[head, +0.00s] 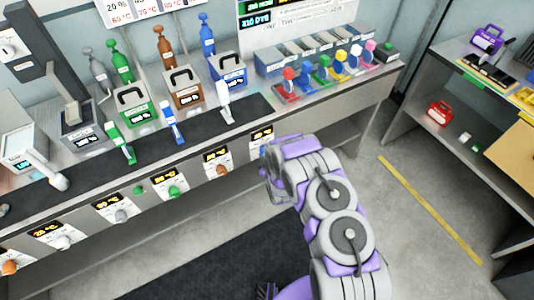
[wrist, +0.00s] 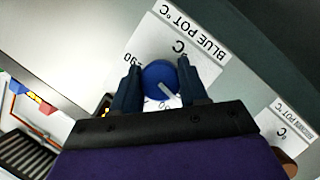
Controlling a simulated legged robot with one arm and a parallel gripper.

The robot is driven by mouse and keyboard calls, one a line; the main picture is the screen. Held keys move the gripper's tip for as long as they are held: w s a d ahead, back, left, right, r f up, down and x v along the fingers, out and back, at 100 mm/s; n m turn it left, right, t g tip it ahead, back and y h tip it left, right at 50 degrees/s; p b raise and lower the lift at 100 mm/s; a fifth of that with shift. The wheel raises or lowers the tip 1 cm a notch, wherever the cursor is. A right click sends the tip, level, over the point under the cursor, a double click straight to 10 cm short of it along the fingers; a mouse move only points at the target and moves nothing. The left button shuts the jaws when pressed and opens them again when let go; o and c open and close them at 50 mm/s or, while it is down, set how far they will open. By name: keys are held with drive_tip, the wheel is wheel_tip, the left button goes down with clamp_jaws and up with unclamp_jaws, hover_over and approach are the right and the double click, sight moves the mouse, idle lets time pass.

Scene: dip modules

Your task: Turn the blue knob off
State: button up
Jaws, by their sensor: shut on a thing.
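The blue knob (wrist: 158,76) sits on a white dial plate labelled BLUE POT °C (wrist: 188,40) in the wrist view. Its white pointer line slants toward the lower right of the picture. My gripper (wrist: 160,72) has one dark finger on each side of the knob and is shut on it. The lower part of the dial is hidden by my gripper.
A brown knob (wrist: 290,168) on the neighbouring dial shows at the wrist view's lower right. In the head view, other knobs, such as a green one (head: 174,192), line the bench front. Pots and colored bottles stand on the bench. Floor in front is clear.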

drive_tip(key=shift+w+a+r, duration=0.1)
drive_tip(key=shift+a+r, duration=0.15)
drive_tip(key=shift+a, duration=0.05)
drive_tip(key=o, duration=1.1)
drive_tip(key=shift+a+f, duration=0.1)
drive_tip(key=shift+f, duration=0.05)
drive_tip(key=shift+c, duration=0.2)
drive_tip(key=p+v, duration=0.3)
drive_tip(key=v, duration=1.4)
drive_tip(key=shift+s+p, duration=0.25)
drive_tip(key=shift+p, duration=0.1)
drive_tip(key=shift+f, duration=0.1)
